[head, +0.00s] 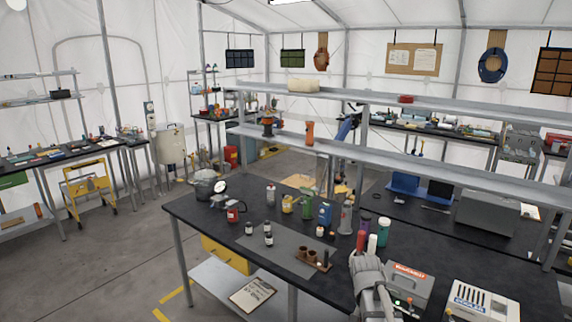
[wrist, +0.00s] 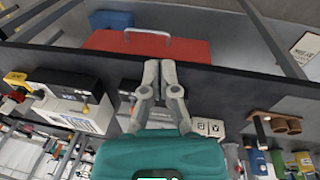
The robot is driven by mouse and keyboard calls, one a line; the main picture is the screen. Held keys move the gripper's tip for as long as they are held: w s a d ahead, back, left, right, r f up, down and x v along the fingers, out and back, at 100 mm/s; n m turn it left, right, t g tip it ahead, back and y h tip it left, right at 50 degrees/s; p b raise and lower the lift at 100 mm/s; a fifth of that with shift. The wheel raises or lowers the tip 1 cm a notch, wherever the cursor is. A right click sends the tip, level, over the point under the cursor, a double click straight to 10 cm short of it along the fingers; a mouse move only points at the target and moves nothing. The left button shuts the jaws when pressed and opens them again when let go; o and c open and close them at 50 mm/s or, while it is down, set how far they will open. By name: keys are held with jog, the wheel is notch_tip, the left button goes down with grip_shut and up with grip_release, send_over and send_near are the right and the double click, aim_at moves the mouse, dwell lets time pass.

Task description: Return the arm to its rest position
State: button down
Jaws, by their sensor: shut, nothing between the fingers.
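My gripper (wrist: 160,66) shows in the wrist view with its two grey fingers close together and nothing between them. Its teal body (wrist: 160,155) fills the bottom of that view. In the wrist view the fingertips overlap the dark edge of the workbench (wrist: 225,90), and I cannot tell the distance between them. In the head view my grey arm (head: 368,275) rises at the lower right, in front of the workbench top (head: 190,208). The fingers cannot be made out there.
Near my arm are a grey box with a red label (head: 408,287) and a white device (head: 482,303). A brown holder with cups (head: 313,262) and several bottles stand left of it. A red toolbox (wrist: 150,46) lies beyond the bench edge. Floor at left is open.

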jog(key=s+a+f+n+y, duration=0.1)
jog(key=s+a+n, duration=0.5)
jog(key=s+a, duration=0.1)
jog(key=shift+s+y+b, duration=0.35)
jog(key=shift+s+y, duration=0.05)
jog(key=shift+s, duration=0.4)
